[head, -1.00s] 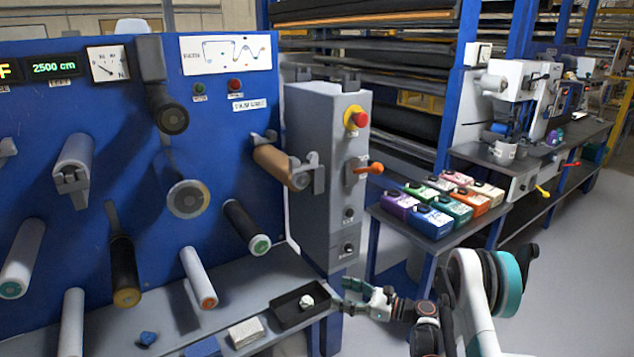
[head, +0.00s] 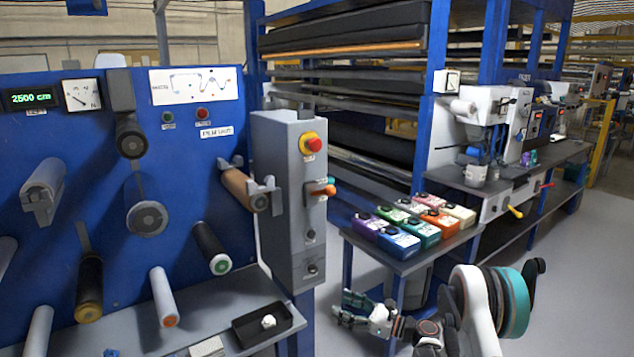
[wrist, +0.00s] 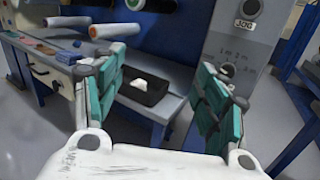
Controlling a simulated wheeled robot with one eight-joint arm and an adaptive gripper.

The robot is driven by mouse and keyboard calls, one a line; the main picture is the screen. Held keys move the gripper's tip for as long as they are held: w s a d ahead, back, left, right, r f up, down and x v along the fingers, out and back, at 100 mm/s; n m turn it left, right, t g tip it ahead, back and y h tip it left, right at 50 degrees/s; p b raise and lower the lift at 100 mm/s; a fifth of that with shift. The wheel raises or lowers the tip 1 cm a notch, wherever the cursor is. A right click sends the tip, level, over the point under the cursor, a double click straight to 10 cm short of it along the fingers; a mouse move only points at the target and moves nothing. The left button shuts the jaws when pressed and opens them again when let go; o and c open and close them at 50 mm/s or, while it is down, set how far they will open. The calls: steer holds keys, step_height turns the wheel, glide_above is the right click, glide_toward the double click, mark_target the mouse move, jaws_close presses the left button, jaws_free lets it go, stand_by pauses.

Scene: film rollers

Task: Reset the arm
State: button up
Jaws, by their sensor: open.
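My gripper (head: 350,310) is open and empty. In the head view it hangs in the air at the lower middle, to the right of the machine's shelf and in front of the small side table. In the wrist view its two teal-padded fingers (wrist: 165,100) stand wide apart. A black tray (wrist: 155,93) shows between them, farther off, with a crumpled white thing (wrist: 140,84) in it. The same tray (head: 245,335) sits on the shelf's right end in the head view.
A blue roller machine (head: 90,140) fills the left. A grey control box (head: 283,200) with a red button and an orange lever stands at its right end. Several coloured boxes (head: 397,240) sit on a side table. Open floor (head: 570,290) lies at the right.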

steer(key=w+d+r+m+t+h, duration=0.2)
steer(key=w+d+r+m+t, duration=0.3)
steer(key=r, duration=0.8)
steer(key=w+r+m+t+h, duration=0.1)
steer(key=r+m+t+h, duration=0.25)
steer(key=r+m, duration=0.6)
steer(key=s+d+r+m+t+h, duration=0.1)
steer(key=s+d+r+m+h, duration=0.1)
steer(key=d+r+m+h, duration=0.45)
steer(key=s+d+r+m+t+h, duration=0.25)
steer(key=r+m, duration=0.35)
steer(key=r, duration=0.4)
steer(key=s+d+m+g+h, duration=0.3)
steer(key=s+m+g+h, duration=0.2)
steer(key=s+m, duration=0.85)
steer(key=s+a+f+m+g+y, duration=0.1)
steer(key=s+f, duration=0.4)
steer(key=s, duration=0.5)
steer(key=s+a+f+m+g+y, duration=0.1)
steer(key=s+f+m+g, duration=0.3)
steer(key=s, duration=0.5)
steer(key=s+a+f+m+g+y, duration=0.1)
steer(key=s+a+f+m+g, duration=0.1)
steer(key=s+f, duration=0.4)
steer(key=s+a+g, duration=0.1)
steer(key=s, duration=0.3)
steer(key=shift+s+a, duration=0.35)
